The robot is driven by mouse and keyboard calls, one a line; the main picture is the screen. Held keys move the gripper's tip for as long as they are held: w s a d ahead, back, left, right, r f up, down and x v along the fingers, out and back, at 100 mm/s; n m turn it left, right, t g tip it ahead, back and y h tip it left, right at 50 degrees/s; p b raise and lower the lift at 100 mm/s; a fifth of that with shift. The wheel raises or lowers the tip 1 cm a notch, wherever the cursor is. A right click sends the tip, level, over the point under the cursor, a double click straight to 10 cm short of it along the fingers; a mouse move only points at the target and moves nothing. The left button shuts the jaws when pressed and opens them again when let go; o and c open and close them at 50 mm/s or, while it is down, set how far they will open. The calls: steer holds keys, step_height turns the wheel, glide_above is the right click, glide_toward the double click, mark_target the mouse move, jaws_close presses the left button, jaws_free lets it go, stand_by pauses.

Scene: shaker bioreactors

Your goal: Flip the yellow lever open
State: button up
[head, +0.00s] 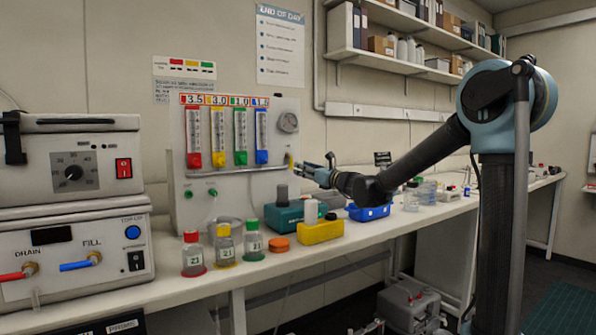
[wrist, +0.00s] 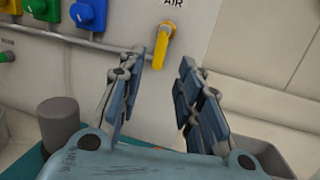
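The yellow lever (wrist: 164,50) sits on the pale panel under a label reading "AIR". In the wrist view its handle hangs downward from its pivot. In the head view the yellow lever (head: 290,160) is a small spot on the right side of the gas panel (head: 242,186). My gripper (wrist: 164,78) is open, its two blue padded fingers apart with nothing between them. The lever shows just beyond the gap between the fingertips; I see no contact. In the head view my gripper (head: 313,165) is right of the lever, close to the panel.
A teal device (head: 296,218), a yellow block (head: 320,232) and a blue tray (head: 368,212) stand on the bench below my gripper. Three bottles with coloured caps stand at the front. Coloured valve blocks (wrist: 90,14) and a pipe lie left of the lever.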

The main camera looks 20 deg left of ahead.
steer(key=r+v, duration=0.1)
steer(key=v, duration=0.5)
steer(key=shift+f, duration=0.5)
